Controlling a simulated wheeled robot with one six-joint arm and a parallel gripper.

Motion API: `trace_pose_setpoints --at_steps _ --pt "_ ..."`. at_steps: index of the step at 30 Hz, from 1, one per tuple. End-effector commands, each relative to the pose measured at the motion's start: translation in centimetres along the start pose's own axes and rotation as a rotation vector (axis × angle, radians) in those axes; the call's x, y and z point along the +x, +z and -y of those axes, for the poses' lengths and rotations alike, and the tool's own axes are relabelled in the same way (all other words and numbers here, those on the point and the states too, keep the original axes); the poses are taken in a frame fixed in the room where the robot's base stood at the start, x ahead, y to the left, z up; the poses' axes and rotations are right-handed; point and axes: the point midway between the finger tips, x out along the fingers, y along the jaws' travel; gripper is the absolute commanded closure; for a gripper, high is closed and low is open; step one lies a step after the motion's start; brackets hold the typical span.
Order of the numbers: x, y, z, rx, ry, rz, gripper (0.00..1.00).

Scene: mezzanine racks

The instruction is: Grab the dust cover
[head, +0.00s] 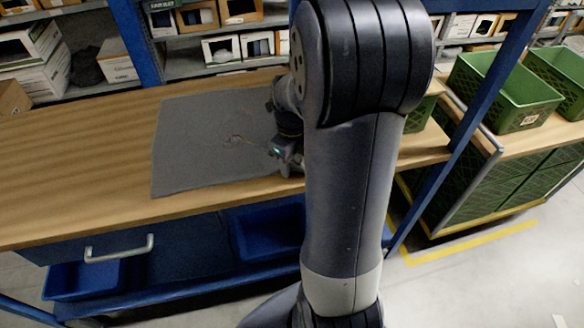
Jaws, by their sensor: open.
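A flat grey sheet (185,150) lies on the wooden workbench (70,150). My gripper (284,165) is open over the right part of the sheet, to the right of the small item. My arm hides much of the gripper and the sheet's right edge. I cannot tell whether the fingers touch the sheet.
A blue upright (135,42) stands behind the bench, with shelves of boxes beyond. Green crates (505,90) stand to the right past a slanted blue post (490,85). A blue drawer (110,255) and bins are below the bench. The bench's left part is clear.

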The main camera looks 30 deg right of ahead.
Motion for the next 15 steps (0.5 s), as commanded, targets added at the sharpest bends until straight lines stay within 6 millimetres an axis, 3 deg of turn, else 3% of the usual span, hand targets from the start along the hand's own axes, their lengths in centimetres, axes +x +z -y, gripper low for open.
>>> trace_pose_setpoints --at_steps 15 --pt "0.10 -0.05 -0.07 0.000 0.002 -0.002 0.81"
